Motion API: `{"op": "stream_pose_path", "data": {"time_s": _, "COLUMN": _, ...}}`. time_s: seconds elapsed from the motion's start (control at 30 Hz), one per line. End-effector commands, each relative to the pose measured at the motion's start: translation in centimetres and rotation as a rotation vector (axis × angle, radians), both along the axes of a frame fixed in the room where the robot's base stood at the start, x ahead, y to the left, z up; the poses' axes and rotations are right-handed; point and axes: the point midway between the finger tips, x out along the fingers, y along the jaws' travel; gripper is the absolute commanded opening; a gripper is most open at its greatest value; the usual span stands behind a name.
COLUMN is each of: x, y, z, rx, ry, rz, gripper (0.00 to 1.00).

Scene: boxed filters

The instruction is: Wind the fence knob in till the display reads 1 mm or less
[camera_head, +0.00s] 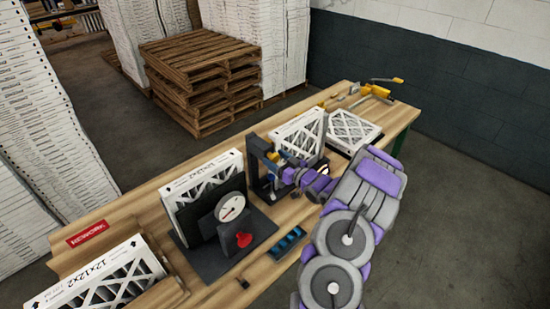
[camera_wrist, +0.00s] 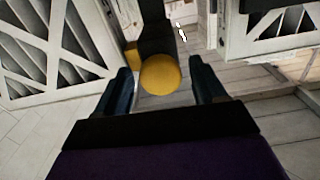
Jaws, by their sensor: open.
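A round yellow knob (camera_wrist: 160,75) on a dark upright shows in the wrist view, between my gripper's fingers (camera_wrist: 160,82), with a gap on each side. My gripper is open, and I cannot tell how deep the knob sits between the fingertips. In the head view my gripper (camera_head: 276,170) is at a black upright frame (camera_head: 256,152) on the bench. A yellow part (camera_head: 272,157) shows there, partly hidden by my gripper. I see no readable number on any display. A round white dial (camera_head: 231,207) stands farther left, its reading too small to tell.
The wooden bench (camera_head: 130,206) holds white-framed filters (camera_head: 297,135) on both sides of the frame. A red knob (camera_head: 243,239) is below the dial. A blue tray (camera_head: 288,242) lies near the front edge. Yellow-handled clamps (camera_head: 376,91) are at the far end. Pallets (camera_head: 203,75) stand behind.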

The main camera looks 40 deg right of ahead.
Motion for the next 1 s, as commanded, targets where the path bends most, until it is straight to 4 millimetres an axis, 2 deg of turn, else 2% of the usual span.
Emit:
{"op": "stream_pose_path", "data": {"time_s": 0.13, "x": 0.93, "y": 0.0, "z": 0.08, "rx": -0.001, "ry": -0.002, "rz": -0.001, "gripper": 0.7}}
{"op": "stream_pose_path", "data": {"time_s": 0.47, "x": 1.17, "y": 0.0, "z": 0.09, "rx": 0.0, "ry": -0.002, "rz": -0.002, "gripper": 0.7}}
{"op": "stream_pose_path", "data": {"time_s": 1.0, "x": 1.15, "y": -0.08, "z": 0.1, "rx": 0.0, "ry": -0.002, "rz": -0.003, "gripper": 0.19}}
